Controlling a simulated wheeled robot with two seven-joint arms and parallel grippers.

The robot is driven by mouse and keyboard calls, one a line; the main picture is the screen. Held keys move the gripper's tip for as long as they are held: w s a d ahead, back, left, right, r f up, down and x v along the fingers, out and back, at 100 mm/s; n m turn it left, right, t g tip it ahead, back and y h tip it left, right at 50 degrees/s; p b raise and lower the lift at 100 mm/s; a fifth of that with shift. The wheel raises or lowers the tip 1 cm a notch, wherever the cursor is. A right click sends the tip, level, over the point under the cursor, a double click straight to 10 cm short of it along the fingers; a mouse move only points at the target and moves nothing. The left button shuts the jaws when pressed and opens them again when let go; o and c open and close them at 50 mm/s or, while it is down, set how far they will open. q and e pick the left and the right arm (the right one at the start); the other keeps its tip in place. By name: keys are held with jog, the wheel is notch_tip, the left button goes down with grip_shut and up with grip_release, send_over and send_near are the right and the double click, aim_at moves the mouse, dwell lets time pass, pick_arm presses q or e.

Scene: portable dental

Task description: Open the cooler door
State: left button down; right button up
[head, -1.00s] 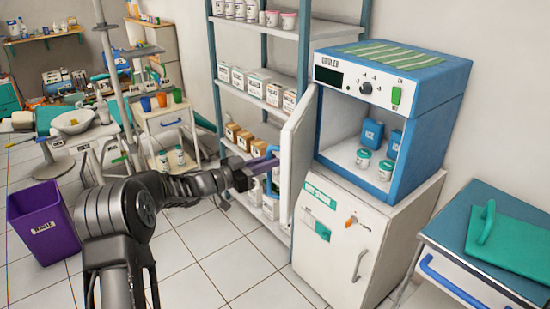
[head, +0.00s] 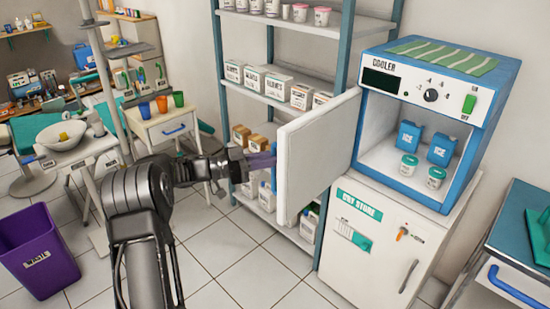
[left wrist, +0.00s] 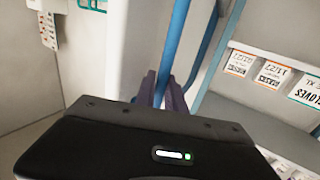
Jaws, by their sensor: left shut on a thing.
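The cooler (head: 410,99) is a blue and white box on a white cabinet, with its front open. Its white door (head: 321,152) is swung out to the left on the cooler's left side, its inner face toward the head camera. My left gripper (head: 264,162) is at the far side of the door, near its outer edge. The left wrist view shows its purple-grey fingers (left wrist: 161,92) shut on the blue door handle (left wrist: 178,38). The door partly hides the fingertips and handle in the head view. My right gripper is not in view.
Blue ice packs (head: 441,145) and small white jars (head: 408,166) stand inside the cooler. A shelf rack (head: 262,108) with boxes stands behind the door. A purple waste bin (head: 38,250) is at lower left. Floor in front of the cabinet is clear.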

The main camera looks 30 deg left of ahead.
pick_arm(q)
jog(key=shift+d, duration=0.15)
jog(key=c, duration=1.4)
grip_release()
jog(key=shift+w, duration=0.15)
jog(key=b+v, duration=0.1)
jog(key=v, duration=0.7)
